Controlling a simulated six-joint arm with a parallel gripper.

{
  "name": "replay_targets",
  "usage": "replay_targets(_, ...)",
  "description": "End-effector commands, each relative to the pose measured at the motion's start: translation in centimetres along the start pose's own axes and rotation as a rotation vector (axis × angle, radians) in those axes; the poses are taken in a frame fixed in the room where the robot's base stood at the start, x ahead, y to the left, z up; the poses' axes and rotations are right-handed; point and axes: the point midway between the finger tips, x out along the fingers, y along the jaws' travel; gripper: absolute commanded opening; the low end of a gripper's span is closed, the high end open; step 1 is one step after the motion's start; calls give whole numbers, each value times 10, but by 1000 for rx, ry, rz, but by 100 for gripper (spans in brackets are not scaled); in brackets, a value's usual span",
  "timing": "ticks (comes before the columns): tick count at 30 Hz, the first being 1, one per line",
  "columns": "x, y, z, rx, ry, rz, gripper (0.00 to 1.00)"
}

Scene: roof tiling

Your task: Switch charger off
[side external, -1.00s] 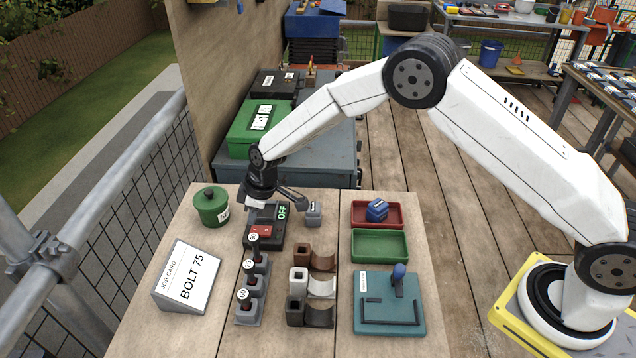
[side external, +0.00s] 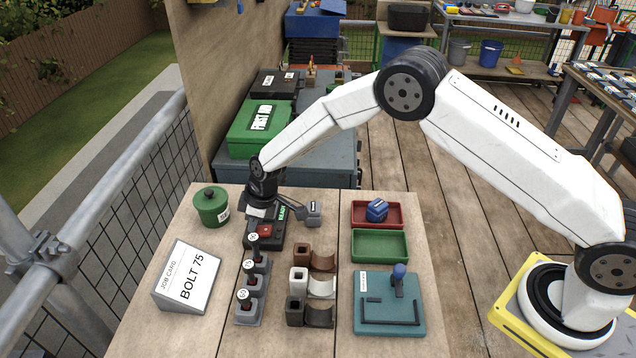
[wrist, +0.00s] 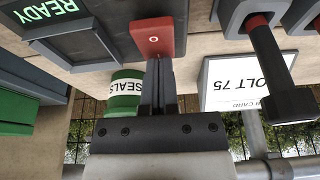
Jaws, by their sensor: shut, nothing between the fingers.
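The charger (side external: 277,240) is a dark box on the bench. Its display shows green lettering, partly covered in the side view, and reads READY in the wrist view (wrist: 48,10). A red switch (wrist: 152,38) marked with a white O sits beside the display; it also shows in the side view (side external: 264,231). My gripper (wrist: 157,62) is shut and empty, with its fingertips right at the red switch's near edge. I cannot tell whether they touch it. In the side view my gripper (side external: 257,218) is low over the charger's left rear part.
A green SEALS pot (side external: 211,207) and the BOLT 75 job card (side external: 188,278) stand left. Several black-handled tools (side external: 249,285) stand in grey holders in front of the charger.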

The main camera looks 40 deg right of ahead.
Motion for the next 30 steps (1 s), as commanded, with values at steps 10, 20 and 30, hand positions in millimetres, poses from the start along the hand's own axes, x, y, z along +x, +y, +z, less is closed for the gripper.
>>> replay_targets(10,-4,0,6,2,-3,-2,0)
replay_targets(20,-9,0,14,0,-2,-1,0)
replay_targets(30,-9,0,14,0,-2,-1,0)
